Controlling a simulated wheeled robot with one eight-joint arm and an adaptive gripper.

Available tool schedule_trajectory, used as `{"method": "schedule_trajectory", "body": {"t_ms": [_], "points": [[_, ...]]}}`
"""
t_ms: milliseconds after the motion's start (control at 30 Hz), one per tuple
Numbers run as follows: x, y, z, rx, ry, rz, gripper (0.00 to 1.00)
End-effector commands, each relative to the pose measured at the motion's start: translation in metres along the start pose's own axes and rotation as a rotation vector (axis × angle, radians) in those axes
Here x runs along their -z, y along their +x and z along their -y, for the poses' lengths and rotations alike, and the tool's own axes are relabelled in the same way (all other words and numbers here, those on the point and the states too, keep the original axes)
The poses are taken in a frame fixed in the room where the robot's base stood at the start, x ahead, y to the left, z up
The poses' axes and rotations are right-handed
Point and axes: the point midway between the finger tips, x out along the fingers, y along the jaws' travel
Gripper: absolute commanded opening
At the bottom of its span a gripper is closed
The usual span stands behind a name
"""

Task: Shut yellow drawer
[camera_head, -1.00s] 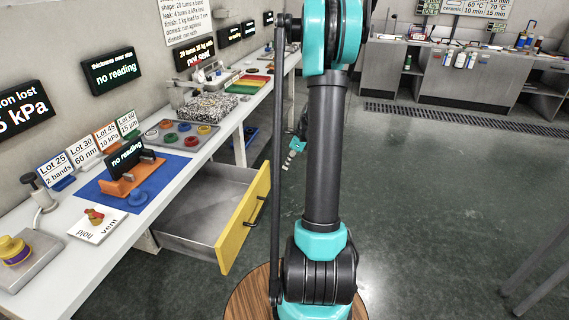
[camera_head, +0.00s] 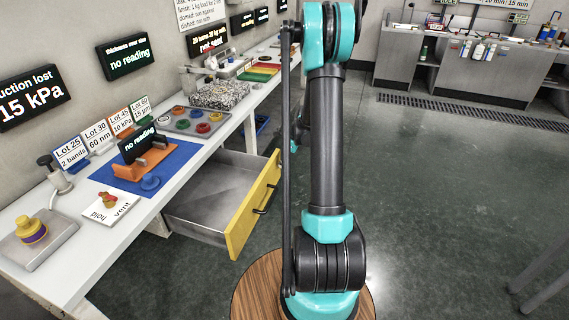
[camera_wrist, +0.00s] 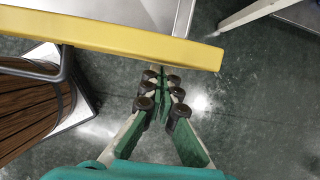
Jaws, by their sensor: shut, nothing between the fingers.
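The yellow drawer (camera_head: 252,212) stands pulled open from under the white bench, and its grey tray (camera_head: 210,196) looks empty. Its dark bar handle (camera_head: 264,197) is on the yellow front. In the wrist view the yellow front's top edge (camera_wrist: 120,36) runs across the top, with the dark handle (camera_wrist: 62,68) at the left. My gripper (camera_wrist: 163,75) is shut and empty, just outside the front near its right end in that view. I cannot tell whether it touches. In the head view my arm hides the gripper.
The white bench (camera_head: 120,228) holds a blue mat (camera_head: 103,178), an orange stand (camera_head: 143,168), lot signs and a scale (camera_head: 38,240). A round wooden surface (camera_head: 262,292) is at my base.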

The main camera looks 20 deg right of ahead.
Motion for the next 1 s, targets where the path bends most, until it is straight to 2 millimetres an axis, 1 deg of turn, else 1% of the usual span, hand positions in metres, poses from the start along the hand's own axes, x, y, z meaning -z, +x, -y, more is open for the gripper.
{"method": "schedule_trajectory", "body": {"t_ms": [167, 267, 367, 433, 567, 800, 1000], "points": [[-0.001, 0.0, 0.0, 0.0, 0.0, 0.0, 0.0], [-0.005, 0.002, 0.0, 0.0, -0.001, 0.0, 0.0], [-0.017, 0.006, -0.001, -0.001, -0.004, 0.0, 0.0], [-0.029, 0.011, -0.001, -0.002, -0.004, 0.0, 0.0], [-0.06, 0.024, -0.001, -0.002, -0.007, 0.0, 0.0], [-0.134, 0.053, -0.002, -0.002, -0.007, 0.001, 0.0], [-0.188, 0.075, -0.001, -0.001, -0.005, 0.0, 0.0]]}}
